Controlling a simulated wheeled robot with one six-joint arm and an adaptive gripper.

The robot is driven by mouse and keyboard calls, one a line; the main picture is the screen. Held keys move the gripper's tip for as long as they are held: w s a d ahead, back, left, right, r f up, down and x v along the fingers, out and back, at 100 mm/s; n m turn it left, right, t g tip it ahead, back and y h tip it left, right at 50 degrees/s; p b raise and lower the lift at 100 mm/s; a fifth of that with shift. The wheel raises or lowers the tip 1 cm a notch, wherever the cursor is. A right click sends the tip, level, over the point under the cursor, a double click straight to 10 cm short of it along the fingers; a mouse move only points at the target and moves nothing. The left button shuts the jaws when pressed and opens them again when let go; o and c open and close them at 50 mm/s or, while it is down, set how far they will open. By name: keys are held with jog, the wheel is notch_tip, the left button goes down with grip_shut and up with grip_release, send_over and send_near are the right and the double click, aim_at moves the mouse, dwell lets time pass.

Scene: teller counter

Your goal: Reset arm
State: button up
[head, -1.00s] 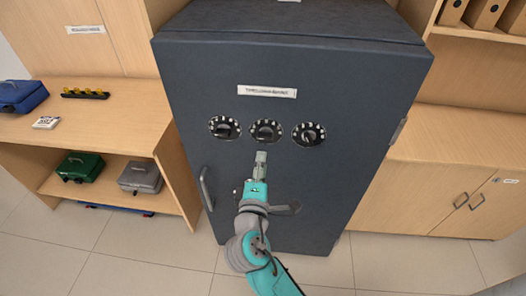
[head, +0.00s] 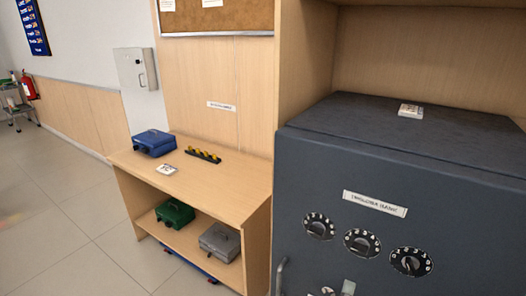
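Only the light grey tip of my gripper (head: 348,287) shows, at the bottom edge of the head view. It is in front of the dark safe (head: 330,258), below its row of dials. The rest of my arm is out of the frame. Whether the fingers are open or shut, or touch the safe, I cannot tell. The safe door has three black dials: a left dial (head: 319,226), a middle dial (head: 362,243) and a right dial (head: 411,262). A label (head: 375,204) is above them, and a door handle (head: 280,277) is at the left.
Left of the safe is a wooden shelf unit (head: 240,190) with a blue box (head: 154,142), a black strip with yellow knobs (head: 203,155), a green box (head: 175,213) and a grey box (head: 220,241). Open tiled floor (head: 65,215) lies at the far left.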

jog(key=s+a+f+m+y, duration=0.1)
jog(key=s+f+y, duration=0.3)
jog(key=s+f, duration=0.4)
jog(key=s+a+f+m+y, duration=0.15)
jog(key=s+f+y, duration=0.3)
jog(key=s, duration=0.55)
jog(key=s+r+m, duration=0.2)
jog(key=s+m, duration=0.2)
jog(key=s, duration=0.5)
jog(key=s+r+m+y, duration=0.1)
jog(key=s+r+m, duration=0.2)
jog(key=s, duration=0.6)
jog(key=shift+a+m, duration=0.25)
jog(key=shift+m, duration=0.7)
jog(key=shift+w+r, duration=0.1)
